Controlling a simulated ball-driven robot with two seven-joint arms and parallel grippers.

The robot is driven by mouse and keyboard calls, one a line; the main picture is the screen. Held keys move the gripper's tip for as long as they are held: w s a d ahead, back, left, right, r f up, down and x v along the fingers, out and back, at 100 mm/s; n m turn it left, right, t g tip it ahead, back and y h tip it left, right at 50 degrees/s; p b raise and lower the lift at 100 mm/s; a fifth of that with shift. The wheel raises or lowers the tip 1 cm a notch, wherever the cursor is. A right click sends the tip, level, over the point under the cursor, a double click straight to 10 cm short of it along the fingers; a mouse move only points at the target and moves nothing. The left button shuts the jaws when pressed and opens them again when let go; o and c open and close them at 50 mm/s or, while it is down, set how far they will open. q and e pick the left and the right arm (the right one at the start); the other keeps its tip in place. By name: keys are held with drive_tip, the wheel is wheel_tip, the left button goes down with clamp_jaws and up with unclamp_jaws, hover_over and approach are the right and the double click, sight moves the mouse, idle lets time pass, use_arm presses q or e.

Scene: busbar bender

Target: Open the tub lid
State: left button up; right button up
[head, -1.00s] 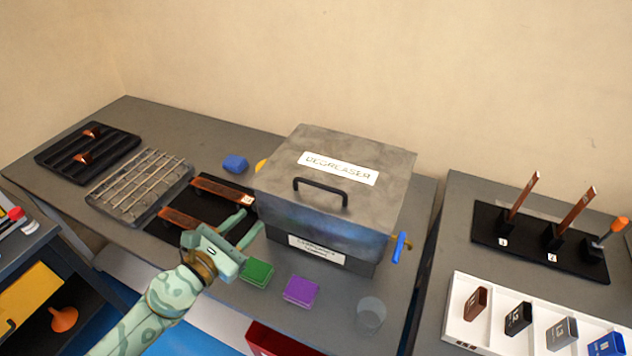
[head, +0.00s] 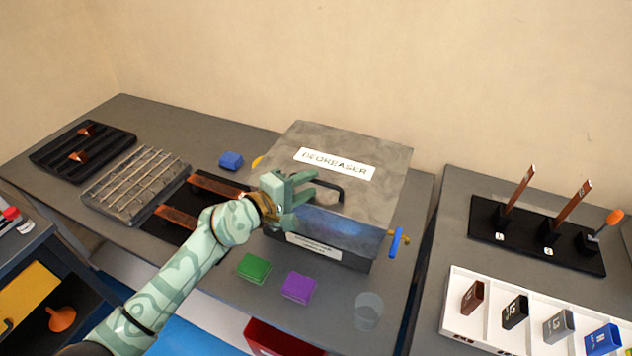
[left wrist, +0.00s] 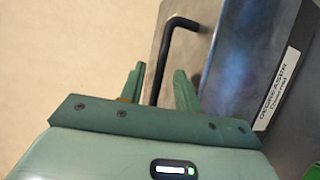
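The degreaser tub (head: 330,225) is a grey metal box with its lid (head: 375,150) shut. A black bar handle (head: 341,190) is on the lid, below the white DEGREASER label. My left gripper (head: 308,187) is at the left part of this handle and hides some of it in the head view. In the left wrist view, my left gripper (left wrist: 158,78) has its fingers apart, with the handle (left wrist: 165,60) showing between them. I see a gap on both sides of the bar. My right gripper is in neither view.
A blue valve lever (head: 396,242) sticks out at the tub's right side. Green (head: 254,267) and purple (head: 298,287) blocks and a clear cup (head: 368,310) stand in front. A wire rack (head: 137,183) and black tray lie left. The wall is behind.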

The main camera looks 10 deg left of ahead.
sight(313, 182)
use_arm(q)
drive_tip(key=shift+x, duration=1.55)
clamp_jaws()
drive_tip(key=w+d+r+g+y+p, duration=0.1)
drive_tip(key=w+r+g+p, duration=0.1)
drive_tip(key=r+p, duration=0.4)
drive_tip(key=w+d+r+n+g+y+p, duration=0.1)
drive_tip(key=w+r+g+p, duration=0.1)
drive_tip(key=w+r+p, duration=0.2)
drive_tip(key=shift+w+r+n+y+p, duration=0.35)
drive_tip(key=shift+r+p, duration=0.75)
drive_tip(key=shift+r, duration=1.05)
drive_tip(key=shift+d, duration=0.1)
